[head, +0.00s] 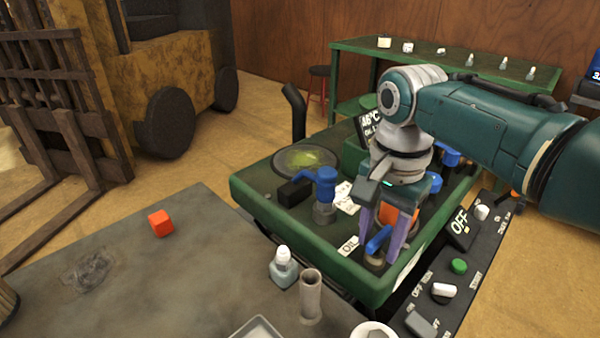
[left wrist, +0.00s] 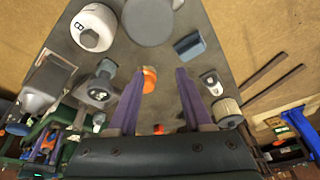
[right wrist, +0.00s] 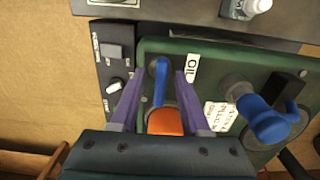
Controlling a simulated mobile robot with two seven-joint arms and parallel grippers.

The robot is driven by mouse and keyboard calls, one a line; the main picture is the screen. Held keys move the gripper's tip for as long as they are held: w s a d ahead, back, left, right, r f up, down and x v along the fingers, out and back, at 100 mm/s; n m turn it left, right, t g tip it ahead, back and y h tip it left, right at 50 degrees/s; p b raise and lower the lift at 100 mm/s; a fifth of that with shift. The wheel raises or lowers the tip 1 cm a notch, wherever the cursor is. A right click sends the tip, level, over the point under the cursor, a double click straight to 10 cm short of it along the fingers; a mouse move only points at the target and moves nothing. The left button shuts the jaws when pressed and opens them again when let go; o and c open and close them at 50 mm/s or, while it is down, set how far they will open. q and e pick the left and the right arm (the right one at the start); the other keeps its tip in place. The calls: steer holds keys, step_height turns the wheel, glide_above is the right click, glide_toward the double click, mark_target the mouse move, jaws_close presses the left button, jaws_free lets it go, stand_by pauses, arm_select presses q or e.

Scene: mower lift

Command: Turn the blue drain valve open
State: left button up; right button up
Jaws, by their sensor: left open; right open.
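The blue drain valve lever (head: 378,240) sits on the near corner of the green mower deck (head: 262,207), beside a white OIL label. My right gripper (head: 382,236) is over it from above, open, with one purple finger to each side. In the right wrist view the blue lever (right wrist: 160,76) shows between the two fingertips, with a small gap on each side. An orange patch (right wrist: 165,122) hides its lower end. My left gripper (left wrist: 160,72) is open and empty above the grey table; it is outside the head view.
A second blue fitting (head: 325,187) stands on the deck left of my right gripper. A control panel (head: 470,265) with switches lies at right. The grey table (head: 190,260) holds an orange cube (head: 160,223), a small bottle (head: 283,268) and a tube (head: 311,297).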

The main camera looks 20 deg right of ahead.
jaws_close()
stand_by(0.7)
